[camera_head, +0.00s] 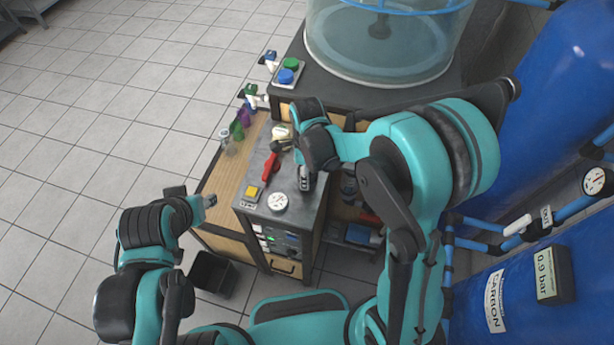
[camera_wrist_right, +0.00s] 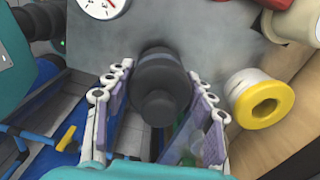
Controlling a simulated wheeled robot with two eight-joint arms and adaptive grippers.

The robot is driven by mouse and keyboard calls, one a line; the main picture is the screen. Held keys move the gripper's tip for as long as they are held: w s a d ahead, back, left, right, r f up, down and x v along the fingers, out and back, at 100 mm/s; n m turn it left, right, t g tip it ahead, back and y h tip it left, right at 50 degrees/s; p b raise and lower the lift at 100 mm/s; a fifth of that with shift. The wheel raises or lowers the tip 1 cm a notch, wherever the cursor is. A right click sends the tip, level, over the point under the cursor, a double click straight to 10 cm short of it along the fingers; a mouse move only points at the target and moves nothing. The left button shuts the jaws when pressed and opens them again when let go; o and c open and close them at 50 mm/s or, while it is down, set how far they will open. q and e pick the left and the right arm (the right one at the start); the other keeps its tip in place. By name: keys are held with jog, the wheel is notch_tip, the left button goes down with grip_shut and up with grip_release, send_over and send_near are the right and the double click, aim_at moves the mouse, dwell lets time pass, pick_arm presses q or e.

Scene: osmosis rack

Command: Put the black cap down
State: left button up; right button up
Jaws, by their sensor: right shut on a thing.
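The black cap (camera_wrist_right: 158,85) sits between the two fingers of my right gripper (camera_wrist_right: 155,110), near the dark grey cabinet top. I cannot tell whether the cap touches that surface. In the head view my right gripper (camera_head: 305,180) is over the right side of the cabinet top (camera_head: 310,208), and the cap cannot be made out there. My left gripper (camera_head: 208,200) is left of the cabinet, above the wooden ledge, away from the cap. Its fingers are too small to read.
A white cylinder with a yellow ring (camera_wrist_right: 262,98) is close beside my right gripper. Coloured vessels (camera_head: 238,130) stand on the wooden ledge (camera_head: 228,178).

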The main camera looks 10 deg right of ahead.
jog(key=shift+w+f, duration=0.1)
jog(key=shift+f, duration=0.8)
jog(key=o, duration=0.7)
jog(key=shift+f+b, duration=0.2)
jog(key=shift+b, duration=0.1)
jog(key=o, duration=0.4)
jog(key=shift+o, duration=0.2)
jog(key=shift+r, duration=0.15)
